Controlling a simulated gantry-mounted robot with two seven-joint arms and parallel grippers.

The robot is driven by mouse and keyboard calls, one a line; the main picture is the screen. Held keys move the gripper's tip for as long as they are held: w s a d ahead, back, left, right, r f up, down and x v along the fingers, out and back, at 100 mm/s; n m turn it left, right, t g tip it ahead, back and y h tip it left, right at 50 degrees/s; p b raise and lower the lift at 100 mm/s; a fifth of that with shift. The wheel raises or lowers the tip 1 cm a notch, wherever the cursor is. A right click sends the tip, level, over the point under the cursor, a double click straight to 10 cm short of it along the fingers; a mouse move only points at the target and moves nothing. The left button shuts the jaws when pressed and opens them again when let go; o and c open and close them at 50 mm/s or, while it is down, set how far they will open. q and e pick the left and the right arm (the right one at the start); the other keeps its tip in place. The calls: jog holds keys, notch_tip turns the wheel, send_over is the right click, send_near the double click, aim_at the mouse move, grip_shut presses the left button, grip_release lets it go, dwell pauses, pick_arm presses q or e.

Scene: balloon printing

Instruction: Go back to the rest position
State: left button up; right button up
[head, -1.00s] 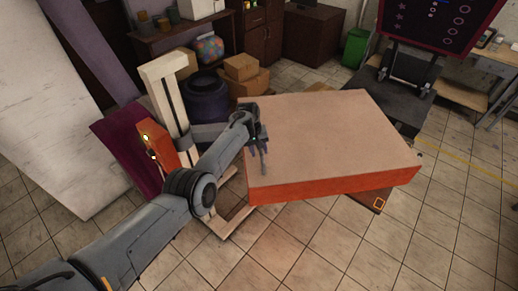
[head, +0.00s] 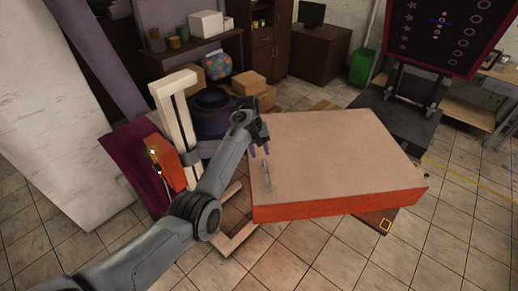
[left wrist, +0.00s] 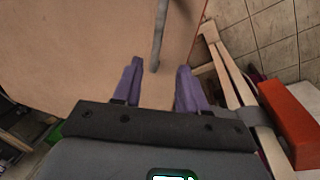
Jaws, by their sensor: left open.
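My left gripper (head: 260,150) is over the left edge of the orange-sided table (head: 340,150), its jaws open and empty. A thin grey rod-like tool (head: 267,176) lies near the table's left edge, just in front of the fingers. My right gripper is in neither view.
A cream upright frame with an orange box (head: 164,162) stands left of the table, close to my left arm. Cardboard boxes (head: 250,84) and a dark barrel (head: 212,112) are behind it. A dark screen (head: 440,35) stands at the back right. The tabletop is otherwise clear.

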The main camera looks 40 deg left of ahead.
pick_arm(q)
jog(key=shift+r, duration=0.45)
jog(key=shift+s+f, duration=0.1)
jog(key=shift+f, duration=0.05)
jog(key=s+d+f+m+y+p, duration=0.25)
jog(key=s+f, duration=0.25)
jog(key=s, duration=0.3)
jog(key=s+d+f+m+y+p, duration=0.1)
jog(key=s+d+f+m, duration=0.3)
jog(key=s, duration=0.5)
jog(key=s+d+r+m+p, duration=0.1)
jog(key=s+d, duration=0.3)
jog(key=s, duration=0.3)
jog(key=s+d+r+m+t+h+p, duration=0.1)
jog(key=s+d+r+m, duration=0.1)
jog(key=s+d, duration=0.3)
jog(key=s+d+r+m+t+h+p, duration=0.1)
jog(key=s+d, duration=0.4)
jog(key=s, duration=0.6)
jog(key=shift+r, duration=0.6)
jog(key=shift+s, duration=0.1)
